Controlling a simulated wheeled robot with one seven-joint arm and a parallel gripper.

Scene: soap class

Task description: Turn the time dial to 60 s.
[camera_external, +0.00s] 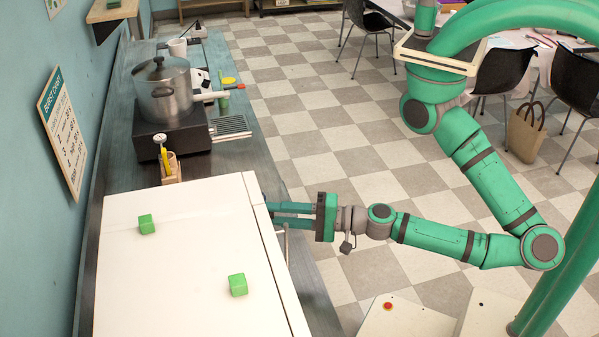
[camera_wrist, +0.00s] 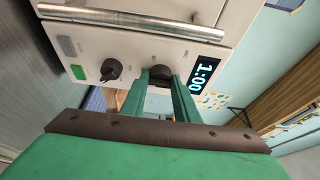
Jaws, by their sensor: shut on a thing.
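The white microwave (camera_external: 185,280) stands at the front of the counter in the external view. In the wrist view its panel (camera_wrist: 130,50) has two dark dials. My gripper (camera_wrist: 161,76) is shut on the dial (camera_wrist: 159,84) nearer the display, with a finger on each side of it; the fingers partly hide it. The display (camera_wrist: 204,76) reads 1:00. The other dial (camera_wrist: 111,70) is free, to the left. In the external view my gripper (camera_external: 268,208) reaches the microwave's front from the right; the dials are hidden there.
A metal handle bar (camera_wrist: 115,17) runs near the panel, with a green button (camera_wrist: 78,72) and a grey one (camera_wrist: 66,46). Two green cubes (camera_external: 147,224) (camera_external: 238,285) lie on the microwave's top. A pot (camera_external: 164,90) stands on a burner behind it.

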